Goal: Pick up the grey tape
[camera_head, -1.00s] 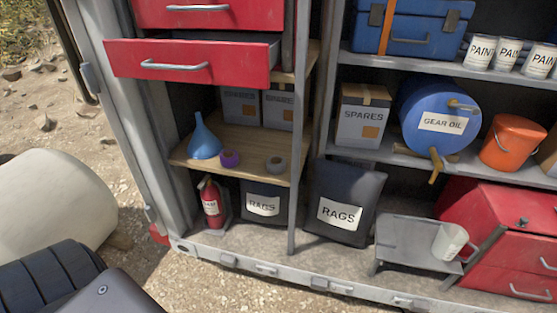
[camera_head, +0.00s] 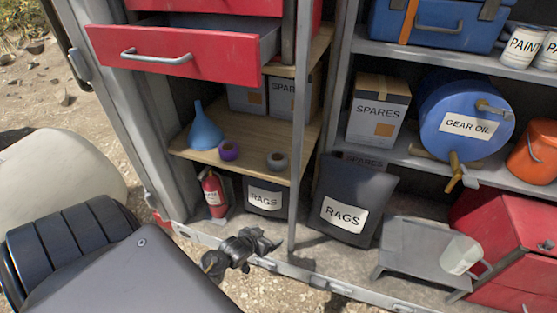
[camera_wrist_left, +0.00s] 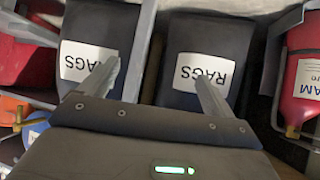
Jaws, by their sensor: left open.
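The grey tape (camera_head: 277,161) is a small dark grey roll lying near the front edge of the wooden shelf (camera_head: 250,138), right of a purple tape roll (camera_head: 229,150). My left gripper (camera_head: 262,242) is in front of the cabinet's bottom edge, lower than the tape and apart from it. In the left wrist view its two fingers (camera_wrist_left: 154,85) are spread with nothing between them, facing two dark rag bags with upside-down labels. The grey tape does not show in that view. My right gripper is not in view.
A blue funnel (camera_head: 205,127) stands left of the tapes. An open red drawer (camera_head: 185,52) juts out above the shelf. A grey post (camera_head: 296,140) rises just right of the tape. Below are a fire extinguisher (camera_head: 213,192) and rag bags (camera_head: 342,205).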

